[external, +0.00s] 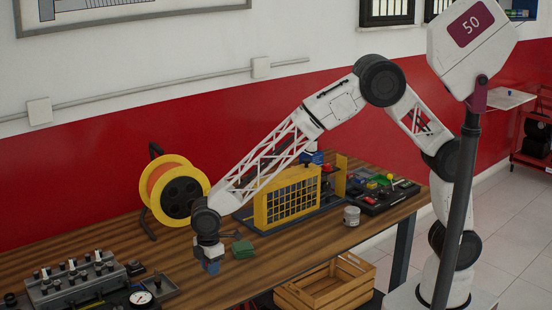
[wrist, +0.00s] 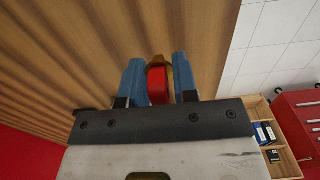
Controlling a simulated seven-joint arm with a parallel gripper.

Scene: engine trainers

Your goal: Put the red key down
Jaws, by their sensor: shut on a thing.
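The red key (wrist: 157,86) shows in the wrist view as a red block with a brass-yellow edge, between the two blue fingers of my gripper (wrist: 159,82). The fingers are shut on it. In the external view my gripper (external: 211,267) points down over the front part of the wooden table (external: 180,255). The key is too small to make out there. I cannot tell whether the key touches the table top.
A green block (external: 243,249) lies just right of my gripper. A yellow caged machine (external: 290,196) and a cable reel (external: 175,190) stand behind. A wooden crate (external: 325,287) stands below the table edge.

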